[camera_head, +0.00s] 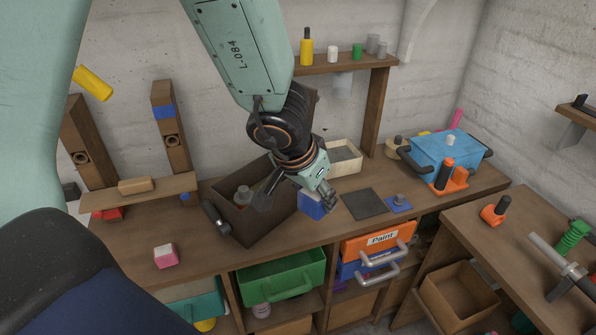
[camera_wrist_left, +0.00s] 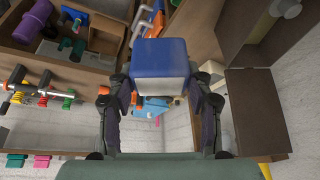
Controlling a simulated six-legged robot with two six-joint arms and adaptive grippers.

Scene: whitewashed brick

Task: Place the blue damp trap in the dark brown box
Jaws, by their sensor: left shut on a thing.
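The blue damp trap (camera_head: 311,206) is a small block, blue on one side and white on the other in the left wrist view (camera_wrist_left: 160,58). My left gripper (camera_head: 322,192) is shut on it, with a finger on either side in the left wrist view (camera_wrist_left: 160,95). It is just right of the dark brown box (camera_head: 262,224), above or at the bench top; I cannot tell if it touches. The box is open and holds a grey bottle (camera_head: 243,195). The arm hides part of the box. The box also shows in the left wrist view (camera_wrist_left: 236,28). My right gripper is not in view.
A dark square mat (camera_head: 364,204) and a small blue piece (camera_head: 399,204) lie right of the gripper. A light tray (camera_head: 345,159) stands behind. A blue toolbox (camera_head: 446,150) is farther right. A pink-and-white block (camera_head: 166,256) lies at the left front, with bare bench around it.

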